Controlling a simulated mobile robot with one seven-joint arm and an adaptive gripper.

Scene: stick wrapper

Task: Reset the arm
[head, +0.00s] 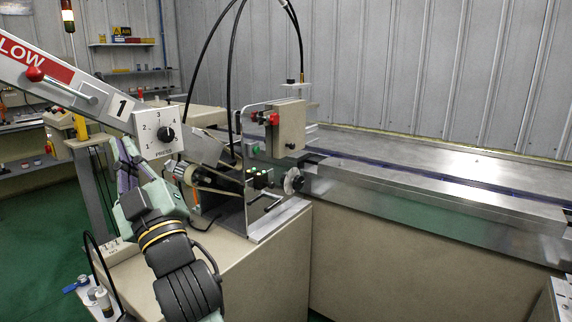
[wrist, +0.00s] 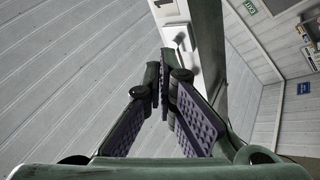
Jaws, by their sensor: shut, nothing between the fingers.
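My arm rises from the lower middle of the head view, with a dark ribbed joint and a grey-green wrist. My gripper (head: 124,158) points up and away, close to the white press dial box (head: 158,133) and below the slanted metal beam (head: 82,88). In the wrist view the two padded fingers of my gripper (wrist: 164,82) come together at the tips with nothing between them. The beam and a dial box (wrist: 180,45) show just beyond the fingertips. Whether any part of my gripper touches them cannot be told.
The wrapping machine (head: 270,165) stands right of my arm, with green and red buttons and a hand knob. A long steel table (head: 430,185) runs to the right. A red-knobbed lever (head: 60,84) sits on the beam. Shelves (head: 130,72) stand far back; green floor is open at left.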

